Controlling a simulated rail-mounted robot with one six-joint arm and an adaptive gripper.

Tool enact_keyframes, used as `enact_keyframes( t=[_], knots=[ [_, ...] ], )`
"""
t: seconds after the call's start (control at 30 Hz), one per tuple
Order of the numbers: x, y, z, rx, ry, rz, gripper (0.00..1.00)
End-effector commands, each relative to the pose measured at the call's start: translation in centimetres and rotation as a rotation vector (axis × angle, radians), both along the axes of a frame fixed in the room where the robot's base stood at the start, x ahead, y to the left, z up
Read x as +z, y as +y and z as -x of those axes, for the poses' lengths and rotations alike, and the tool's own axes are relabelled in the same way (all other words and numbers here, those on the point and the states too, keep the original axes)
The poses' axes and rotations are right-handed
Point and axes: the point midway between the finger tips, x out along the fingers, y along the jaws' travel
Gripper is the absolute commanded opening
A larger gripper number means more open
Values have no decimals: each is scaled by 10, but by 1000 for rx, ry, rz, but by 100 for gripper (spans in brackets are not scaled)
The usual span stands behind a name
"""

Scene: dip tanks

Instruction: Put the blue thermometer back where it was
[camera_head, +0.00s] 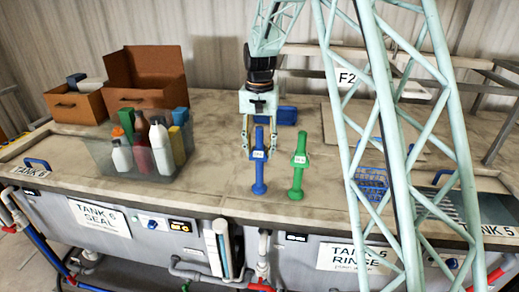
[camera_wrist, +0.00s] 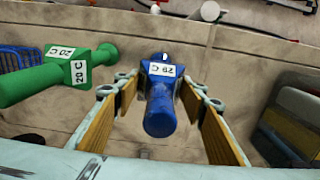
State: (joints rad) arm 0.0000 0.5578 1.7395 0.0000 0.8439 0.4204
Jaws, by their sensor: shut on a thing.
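The blue thermometer (camera_head: 259,176) is upright with a white label, over the tank top in the middle of the head view. My gripper (camera_head: 259,150) comes down from above, shut on its upper part. The blue thermometer also shows between the fingers in the wrist view (camera_wrist: 160,115). I cannot tell whether its base touches the surface. A green thermometer (camera_head: 297,170) of the same shape stands close to its right; in the wrist view the green one (camera_wrist: 45,83) is at left, its label reading 20 C.
A clear bin (camera_head: 110,160) with bottles and boxes stands left. Brown boxes (camera_head: 145,80) are behind it. A blue object (camera_head: 287,115) lies behind the gripper. A blue basket (camera_head: 372,182) is right, partly behind my lattice arm link. Bare surface lies between bin and thermometers.

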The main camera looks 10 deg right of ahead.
Motion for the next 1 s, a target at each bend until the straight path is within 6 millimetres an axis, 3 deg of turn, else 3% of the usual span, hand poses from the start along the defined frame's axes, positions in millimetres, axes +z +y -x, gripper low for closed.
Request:
enact_keyframes(
  t=[0.43,0.47,0.6,1.0],
  knots=[
    [-3,0,0,0,-1,0,12],
    [-3,0,0,0,0,0,39],
    [-3,0,0,0,0,0,52],
    [-1,0,0,0,0,0,52]
  ],
)
